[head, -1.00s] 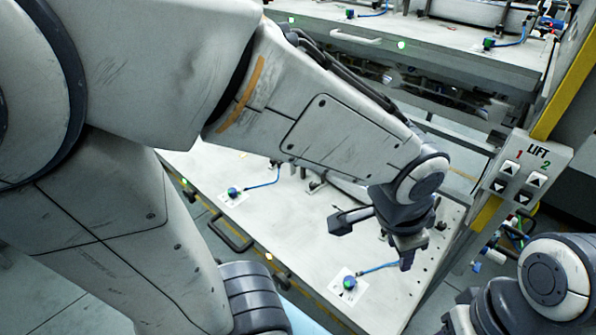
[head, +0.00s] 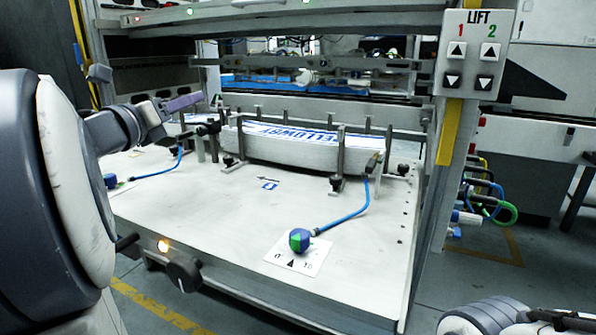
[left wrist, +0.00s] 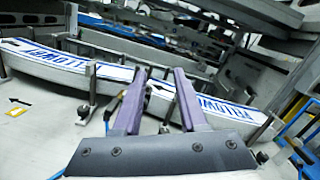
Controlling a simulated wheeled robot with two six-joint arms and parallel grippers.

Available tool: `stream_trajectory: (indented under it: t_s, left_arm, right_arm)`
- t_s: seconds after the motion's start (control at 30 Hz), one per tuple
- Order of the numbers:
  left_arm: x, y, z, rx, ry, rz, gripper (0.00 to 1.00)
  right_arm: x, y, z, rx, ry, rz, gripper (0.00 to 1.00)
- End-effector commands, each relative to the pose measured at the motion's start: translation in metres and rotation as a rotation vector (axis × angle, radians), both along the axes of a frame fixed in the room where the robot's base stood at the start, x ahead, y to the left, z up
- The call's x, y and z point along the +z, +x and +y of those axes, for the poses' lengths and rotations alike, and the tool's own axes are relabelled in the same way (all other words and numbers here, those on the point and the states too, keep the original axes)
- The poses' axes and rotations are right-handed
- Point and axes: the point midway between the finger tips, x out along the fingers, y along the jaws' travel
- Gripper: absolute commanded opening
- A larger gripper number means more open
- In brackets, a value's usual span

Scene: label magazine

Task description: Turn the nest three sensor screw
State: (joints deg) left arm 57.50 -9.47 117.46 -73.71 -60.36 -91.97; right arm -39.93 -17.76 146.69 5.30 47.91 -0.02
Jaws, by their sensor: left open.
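A round blue-and-green screw knob (head: 300,240) stands on a white marked card at the front right of the drawer plate, with a blue cable leading back to a post. A second knob (head: 111,181) shows at the left, partly behind my arm. I cannot read which nest is three. My left gripper (head: 209,113) is at the back left of the plate, away from the front knob. In the left wrist view its purple fingers (left wrist: 160,72) are apart with nothing between them, before the gap between two label stacks. My right gripper is out of view.
A label stack (head: 290,145) stands between posts and clamps at the back of the plate (head: 220,215). A black handle knob (head: 183,277) and an orange light are on the front edge. The LIFT panel (head: 476,55) and yellow frame post stand at the right.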

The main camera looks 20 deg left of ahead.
Motion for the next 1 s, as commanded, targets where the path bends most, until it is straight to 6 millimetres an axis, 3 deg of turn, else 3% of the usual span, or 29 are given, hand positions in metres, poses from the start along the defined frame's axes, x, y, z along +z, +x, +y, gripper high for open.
stream_trajectory:
  t_s: [0.03,0.1,0.3,0.4,1.0]
  left_arm:
    - [-0.031,-0.016,0.011,0.001,0.098,0.008,0.42]
    - [-0.046,-0.032,0.017,-0.019,0.215,0.024,0.42]
    - [-0.07,-0.062,0.022,-0.061,0.403,0.058,0.42]
    - [-0.073,-0.063,0.022,-0.072,0.431,0.063,0.42]
    - [-0.072,0.029,0.014,-0.075,0.433,0.063,0.42]
  right_arm:
    - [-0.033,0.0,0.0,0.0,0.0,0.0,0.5]
    - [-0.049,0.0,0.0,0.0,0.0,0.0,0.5]
    - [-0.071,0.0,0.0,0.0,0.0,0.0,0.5]
    - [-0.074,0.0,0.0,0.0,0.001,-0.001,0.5]
    - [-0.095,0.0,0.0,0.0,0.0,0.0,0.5]
